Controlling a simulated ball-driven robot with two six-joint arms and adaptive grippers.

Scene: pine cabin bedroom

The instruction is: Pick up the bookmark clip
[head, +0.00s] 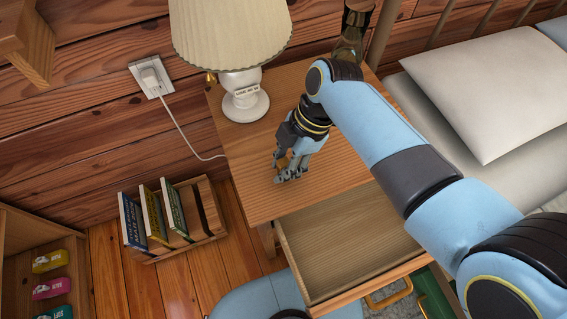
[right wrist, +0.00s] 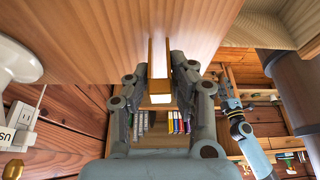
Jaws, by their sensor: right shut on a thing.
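The bookmark clip (right wrist: 158,72) is a small orange-gold piece with a pale end, upright between the fingers of my right gripper in the right wrist view. My right gripper (right wrist: 172,68) is shut on it. In the head view my right gripper (head: 288,177) is low over the nightstand top (head: 255,180), near its front left part. Only a bit of the orange clip (head: 283,162) shows there. I cannot tell whether the clip touches the wood. What looks like my left gripper (right wrist: 232,104) is small at the right of the wrist view, its jaws unclear.
A white lamp (head: 246,100) stands behind the gripper and a dark bottle (head: 349,42) at the back right corner. The nightstand's drawer (head: 350,245) is open in front. A book rack (head: 205,212) stands on the floor at left, the bed (head: 490,90) at right.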

